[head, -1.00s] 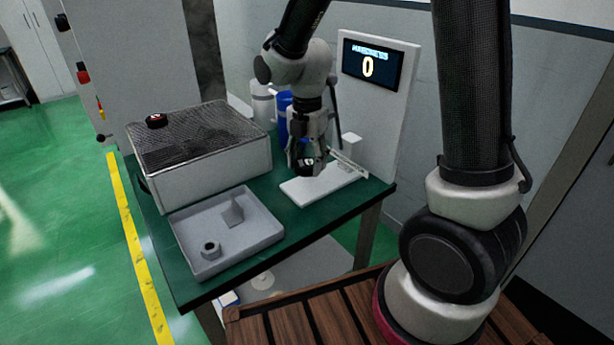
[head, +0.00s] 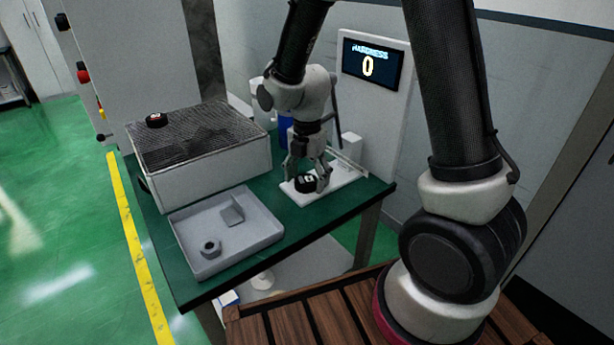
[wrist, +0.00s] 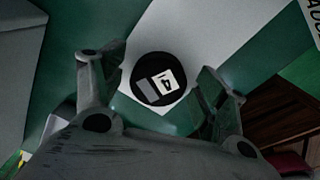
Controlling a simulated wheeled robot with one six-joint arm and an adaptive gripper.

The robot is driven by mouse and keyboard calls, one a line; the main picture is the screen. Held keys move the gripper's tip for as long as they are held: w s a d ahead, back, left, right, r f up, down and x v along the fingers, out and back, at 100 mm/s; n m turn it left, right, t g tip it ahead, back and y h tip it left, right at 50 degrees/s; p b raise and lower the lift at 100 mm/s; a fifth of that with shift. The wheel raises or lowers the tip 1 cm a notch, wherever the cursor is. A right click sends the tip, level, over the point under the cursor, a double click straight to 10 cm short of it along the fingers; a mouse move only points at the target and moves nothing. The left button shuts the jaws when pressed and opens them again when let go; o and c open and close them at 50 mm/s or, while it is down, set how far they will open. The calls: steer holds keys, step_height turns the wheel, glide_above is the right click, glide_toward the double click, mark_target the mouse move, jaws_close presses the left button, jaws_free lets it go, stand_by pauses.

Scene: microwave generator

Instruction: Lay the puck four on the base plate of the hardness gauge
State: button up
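The puck four (head: 305,183) is a black disc with a white label; its 4 reads in the wrist view (wrist: 158,80). It lies flat on the white base plate (head: 345,180) of the hardness gauge, which also shows in the wrist view (wrist: 185,25). My gripper (head: 307,177) is just above the plate, with its fingers spread on either side of the puck. In the wrist view a gap shows between the puck and each finger. The gauge screen (head: 371,66) reads HARDNESS 0.
A grey tray (head: 262,236) in front holds a hex nut (head: 210,248) and a small block (head: 232,213). A blue container (head: 285,130) stands behind my gripper.

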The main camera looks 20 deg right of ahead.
mark_target(307, 179)
step_height(307, 179, up, 12)
steer(key=shift+r, duration=0.15)
stand_by(0.5)
steer(key=shift+s, duration=0.1)
stand_by(0.3)
